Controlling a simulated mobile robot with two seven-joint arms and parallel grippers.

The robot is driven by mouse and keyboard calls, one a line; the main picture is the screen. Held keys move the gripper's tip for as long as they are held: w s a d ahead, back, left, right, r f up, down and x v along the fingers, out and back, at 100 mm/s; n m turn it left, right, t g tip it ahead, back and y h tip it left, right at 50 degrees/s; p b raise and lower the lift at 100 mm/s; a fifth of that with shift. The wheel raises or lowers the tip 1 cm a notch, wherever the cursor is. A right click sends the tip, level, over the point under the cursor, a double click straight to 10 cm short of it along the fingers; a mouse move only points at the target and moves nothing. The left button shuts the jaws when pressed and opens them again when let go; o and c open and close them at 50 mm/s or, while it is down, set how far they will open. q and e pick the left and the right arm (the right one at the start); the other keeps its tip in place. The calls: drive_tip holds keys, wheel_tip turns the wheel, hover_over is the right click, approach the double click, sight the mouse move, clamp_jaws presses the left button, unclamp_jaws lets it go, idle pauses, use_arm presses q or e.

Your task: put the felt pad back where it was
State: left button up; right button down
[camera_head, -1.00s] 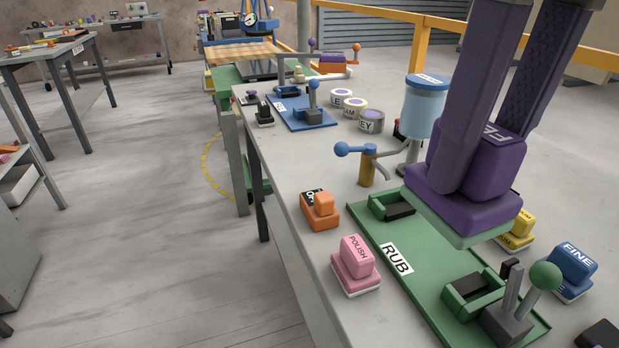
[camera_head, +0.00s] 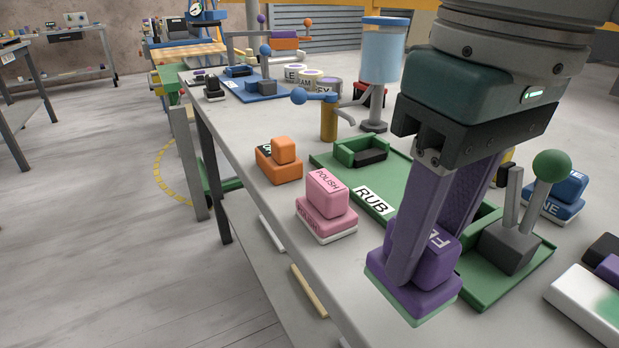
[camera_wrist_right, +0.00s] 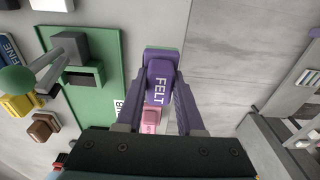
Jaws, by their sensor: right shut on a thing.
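The felt pad (camera_head: 418,285) is a purple block with a raised grip lettered FELT and a pale green underside. My right gripper (camera_head: 430,240) is shut on its grip, one finger on each side. The pad hangs close to the bench's near left edge, beside the green RUB board (camera_head: 400,183); its height over the bench is hard to tell. In the right wrist view the felt pad (camera_wrist_right: 160,85) sits between my purple fingers (camera_wrist_right: 160,95), beside the bench edge. My left gripper is not in view.
A pink POLISH block (camera_head: 327,207) and an orange block (camera_head: 280,162) stand along the bench's left edge. A green-knobbed lever (camera_head: 525,215) rises from the board. A blue FINE block (camera_head: 557,197) and a white pad (camera_head: 590,305) lie to the right.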

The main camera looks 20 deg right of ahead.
sight(417, 280)
wheel_tip(417, 280, down, 4)
drive_tip(key=shift+f+b, duration=0.1)
drive_tip(key=shift+b, duration=1.15)
drive_tip(key=shift+f, duration=0.15)
drive_tip(key=c, duration=0.5)
unclamp_jaws()
